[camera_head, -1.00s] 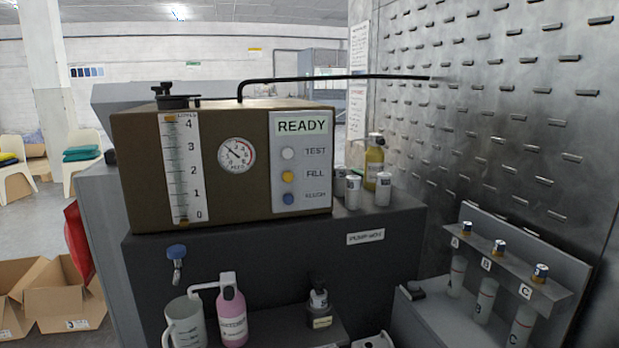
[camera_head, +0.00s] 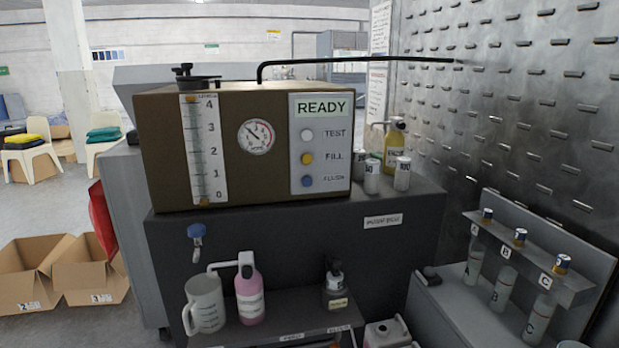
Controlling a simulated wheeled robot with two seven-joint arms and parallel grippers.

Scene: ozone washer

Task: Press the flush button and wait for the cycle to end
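The brown ozone washer (camera_head: 240,180) stands on a dark cabinet in the head view. Its grey panel (camera_head: 321,105) shows the word READY on a pale display. Below it are a white TEST button (camera_head: 307,135), a yellow FILL button (camera_head: 306,158) and a blue FLUSH button (camera_head: 307,181), lowest of the three. A round dial (camera_head: 256,137) and a level scale (camera_head: 204,150) marked 0 to 4 are left of the panel. Nothing covers the flush button. Neither of my grippers can be made out.
A blue-handled tap (camera_head: 197,232) is above a grey jug (camera_head: 204,305) and a pink bottle (camera_head: 249,297). White cans (camera_head: 372,178) and a yellow bottle (camera_head: 394,146) stand right of the washer. A rack (camera_head: 530,258) with tubes A, B, C is at right. Open boxes (camera_head: 95,275) lie on the floor.

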